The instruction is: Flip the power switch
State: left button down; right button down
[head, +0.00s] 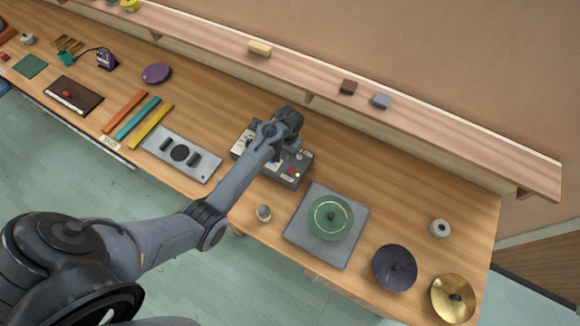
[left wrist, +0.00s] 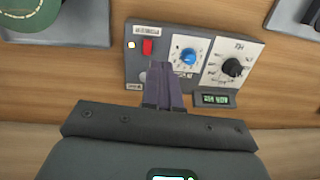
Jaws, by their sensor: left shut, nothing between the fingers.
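A grey control box (left wrist: 138,66) carries a red power switch (left wrist: 148,47) in its upper left corner, as seen in the left wrist view. A small pale yellow light (left wrist: 131,44) beside the switch looks lit. My left gripper (left wrist: 163,70) is shut and empty, with its fingertips over the box just below and right of the switch. I cannot tell whether they touch the panel. In the head view the red switch (head: 291,170) shows on the box's right part, while my left arm hides much of the box. My right gripper is not in view.
The box also has a blue knob (left wrist: 188,56), a black knob (left wrist: 233,67) and a small display (left wrist: 214,99). A grey plate (head: 318,252) with a green disc (head: 331,217) lies to its right. A grey panel (head: 204,171) lies to its left. A shelf (head: 420,113) runs behind.

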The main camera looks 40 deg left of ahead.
pick_arm(q)
jog(key=shift+n+g+h, duration=0.3)
jog(key=shift+g+h, duration=0.2)
jog(key=shift+w+d+r, duration=0.1)
jog(key=shift+w+r, duration=0.1)
jog(key=shift+w, duration=0.5)
jog(key=shift+w+a+r, duration=0.1)
jog(key=shift+w+r, duration=0.1)
jog(key=shift+w, duration=0.45)
jog(key=shift+w+d+r, duration=0.1)
jog(key=shift+w+r, duration=0.1)
jog(key=shift+w, duration=0.5)
jog(key=shift+f, duration=0.1)
send_near(289, 172)
jog(key=f+b, duration=0.1)
jog(key=b, duration=0.1)
jog(key=f+b, duration=0.4)
jog(key=shift+s+f, duration=0.15)
jog(key=shift+s, duration=0.2)
jog(key=shift+s+d+f+b, duration=0.1)
jog(key=shift+s+f+b, duration=0.05)
jog(key=shift+f+b, duration=0.75)
jog(key=shift+r, duration=0.15)
